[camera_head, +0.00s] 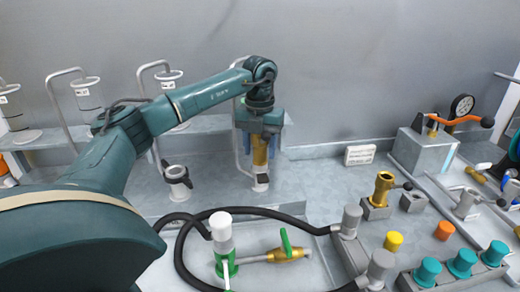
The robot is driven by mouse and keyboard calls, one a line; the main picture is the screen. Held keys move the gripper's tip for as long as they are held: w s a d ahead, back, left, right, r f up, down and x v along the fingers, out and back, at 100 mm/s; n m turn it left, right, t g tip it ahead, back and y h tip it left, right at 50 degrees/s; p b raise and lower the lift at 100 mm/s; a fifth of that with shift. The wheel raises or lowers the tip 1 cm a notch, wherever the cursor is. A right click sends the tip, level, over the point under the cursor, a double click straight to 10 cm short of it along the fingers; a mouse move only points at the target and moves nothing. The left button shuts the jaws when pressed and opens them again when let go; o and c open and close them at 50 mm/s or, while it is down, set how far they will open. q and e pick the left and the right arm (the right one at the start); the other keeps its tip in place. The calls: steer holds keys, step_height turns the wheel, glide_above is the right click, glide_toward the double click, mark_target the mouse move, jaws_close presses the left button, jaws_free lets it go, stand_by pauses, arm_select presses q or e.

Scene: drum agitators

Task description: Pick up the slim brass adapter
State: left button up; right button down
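A slim upright brass piece (260,152), apparently the adapter, shows between the two fingers of my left gripper (259,148). The gripper points down at the back of the bench, its blue fingers on either side of the brass. It is too small to tell whether the fingers touch it or whether it rests on something. A small black-and-white fitting (261,182) is just below it. Another, stouter brass fitting (383,188) stands on a grey block at the right. My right gripper is not in view.
A black hose (270,212) loops across the front, near a white-and-green valve (222,245) and a brass valve with green handle (288,254). Teal caps (462,262) stand front right. A gauge (462,105) stands back right. The bench between hose and white label (360,155) is mostly clear.

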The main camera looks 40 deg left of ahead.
arm_select(q)
steer(key=c, duration=0.8)
steer(key=shift+r, duration=0.1)
step_height(320, 180, up, 10)
steer(key=shift+f, duration=0.1)
